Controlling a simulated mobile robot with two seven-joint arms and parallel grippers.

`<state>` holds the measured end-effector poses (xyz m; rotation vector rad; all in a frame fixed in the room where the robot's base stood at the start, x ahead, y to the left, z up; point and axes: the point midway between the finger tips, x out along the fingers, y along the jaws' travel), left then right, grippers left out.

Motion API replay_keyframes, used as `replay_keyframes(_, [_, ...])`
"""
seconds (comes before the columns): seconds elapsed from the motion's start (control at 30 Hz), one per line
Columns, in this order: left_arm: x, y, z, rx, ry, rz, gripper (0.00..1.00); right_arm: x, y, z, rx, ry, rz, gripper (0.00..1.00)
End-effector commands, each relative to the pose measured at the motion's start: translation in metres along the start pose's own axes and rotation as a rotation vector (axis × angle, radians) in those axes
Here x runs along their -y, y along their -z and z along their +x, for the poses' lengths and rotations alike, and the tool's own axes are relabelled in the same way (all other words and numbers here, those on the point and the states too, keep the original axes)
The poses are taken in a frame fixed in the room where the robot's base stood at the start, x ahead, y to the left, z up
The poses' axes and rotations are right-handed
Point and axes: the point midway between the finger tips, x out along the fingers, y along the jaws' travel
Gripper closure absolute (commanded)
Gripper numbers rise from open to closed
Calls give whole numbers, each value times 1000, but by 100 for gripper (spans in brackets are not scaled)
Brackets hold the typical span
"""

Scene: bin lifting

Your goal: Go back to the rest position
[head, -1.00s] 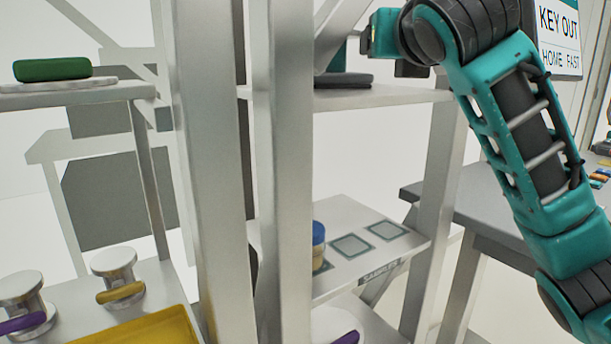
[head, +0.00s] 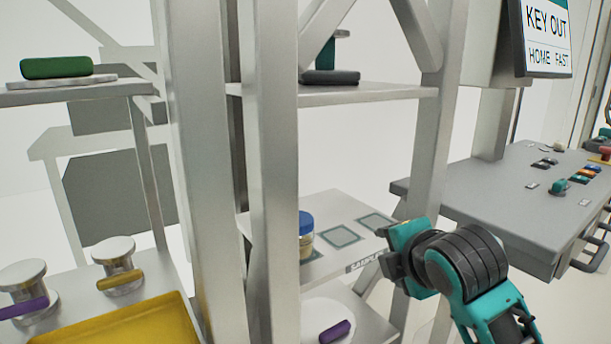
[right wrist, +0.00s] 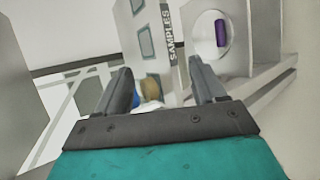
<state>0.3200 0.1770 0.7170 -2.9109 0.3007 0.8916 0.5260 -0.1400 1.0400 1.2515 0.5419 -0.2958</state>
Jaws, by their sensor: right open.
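My right gripper (head: 392,262) is in the head view at lower right, in front of the right post of the shelf rack. In the right wrist view its two dark fingers (right wrist: 160,90) stand apart with nothing held between them. Beyond them, apart from the fingers, is a jar with a blue lid (right wrist: 140,92). In the head view this jar (head: 306,240) stands on the sample shelf (head: 318,212), partly hidden by a post. My left gripper is not in view.
A purple-handled item (head: 335,332) sits on the lower shelf. At left are a green item (head: 56,67), weights with purple and yellow handles (head: 118,268) and a yellow tray (head: 150,328). A grey control desk (head: 480,195) with a screen (head: 545,35) stands at right.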

Motion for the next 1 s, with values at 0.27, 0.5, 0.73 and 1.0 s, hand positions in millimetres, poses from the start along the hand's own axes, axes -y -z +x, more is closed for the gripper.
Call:
replay_keyframes(0.27, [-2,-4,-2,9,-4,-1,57,152,26,-8,3,268,655,31])
replay_keyframes(0.5, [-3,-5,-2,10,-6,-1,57,262,42,-50,159,478,1176,31])
replay_keyframes(0.73, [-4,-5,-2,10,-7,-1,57,331,50,-96,357,597,1521,31])
replay_keyframes(1.0, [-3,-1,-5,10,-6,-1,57,356,55,-90,385,545,1687,31])
